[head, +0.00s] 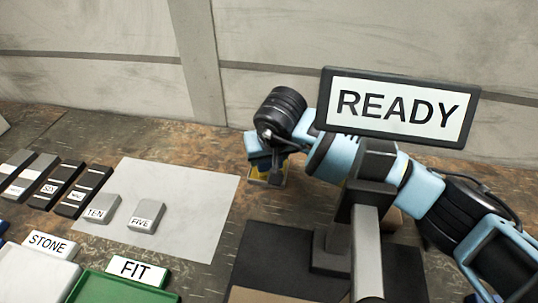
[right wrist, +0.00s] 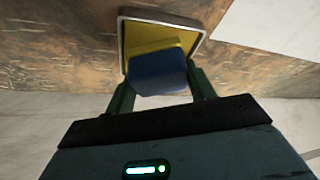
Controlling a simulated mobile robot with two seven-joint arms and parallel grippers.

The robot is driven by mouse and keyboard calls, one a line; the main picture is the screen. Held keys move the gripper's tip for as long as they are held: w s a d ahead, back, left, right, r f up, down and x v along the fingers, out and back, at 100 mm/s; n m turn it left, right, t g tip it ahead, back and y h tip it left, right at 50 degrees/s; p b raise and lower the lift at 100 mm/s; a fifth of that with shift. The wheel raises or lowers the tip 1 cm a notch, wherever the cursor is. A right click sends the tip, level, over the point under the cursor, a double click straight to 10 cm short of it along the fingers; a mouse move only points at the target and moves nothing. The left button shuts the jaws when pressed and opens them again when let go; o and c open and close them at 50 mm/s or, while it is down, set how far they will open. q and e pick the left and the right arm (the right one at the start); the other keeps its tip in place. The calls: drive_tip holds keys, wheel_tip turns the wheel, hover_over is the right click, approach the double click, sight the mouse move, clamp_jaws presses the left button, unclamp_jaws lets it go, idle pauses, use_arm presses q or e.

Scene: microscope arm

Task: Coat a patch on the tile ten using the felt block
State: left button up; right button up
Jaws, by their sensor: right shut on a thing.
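Tile ten (head: 100,208), a light grey tile with a white "TEN" label, lies on a pale sheet (head: 190,180) at the left of the head view. My right gripper (right wrist: 162,80) is shut on the felt block (right wrist: 158,74), which looks blue with a yellow part. The block is at a shallow metal-rimmed tray with a yellow inside (right wrist: 190,38); whether it touches the bottom is hidden. My left gripper is not in view.
Tile five (head: 146,214) lies right of tile ten. Several dark and grey labelled tiles (head: 62,187) stand left of the sheet. A white STONE tray (head: 35,272) and a green FIT tray (head: 110,287) are in front. A READY sign (head: 398,107) stands at the right.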

drive_tip(key=shift+s+f, duration=0.1)
drive_tip(key=shift+f, duration=0.1)
idle(0.3)
